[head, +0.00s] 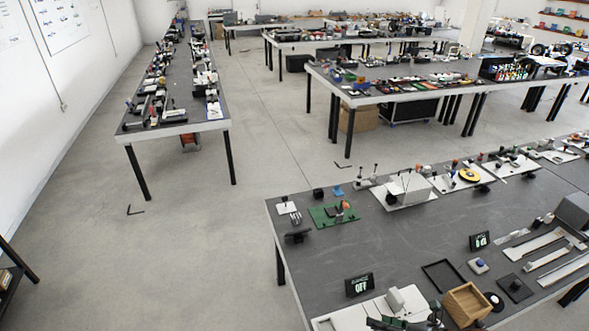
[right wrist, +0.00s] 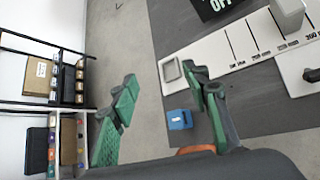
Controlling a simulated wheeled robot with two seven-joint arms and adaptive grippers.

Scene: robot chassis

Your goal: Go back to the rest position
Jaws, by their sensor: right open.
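My right gripper (head: 408,318) shows at the bottom edge of the head view, by the near edge of the dark table (head: 350,245). In the right wrist view the green fingers of my right gripper (right wrist: 162,82) are spread apart, with nothing between them. One finger overlaps the table edge and a white labelled board (right wrist: 235,55) in that view; the other is over the floor. My left gripper is not in view.
A black display reading OFF (head: 360,285), a wooden box (head: 466,303) and a black tray (head: 443,276) are on the near table. A blue block (right wrist: 179,119) is close to the right gripper's fingers. Open floor (head: 190,240) lies to the left.

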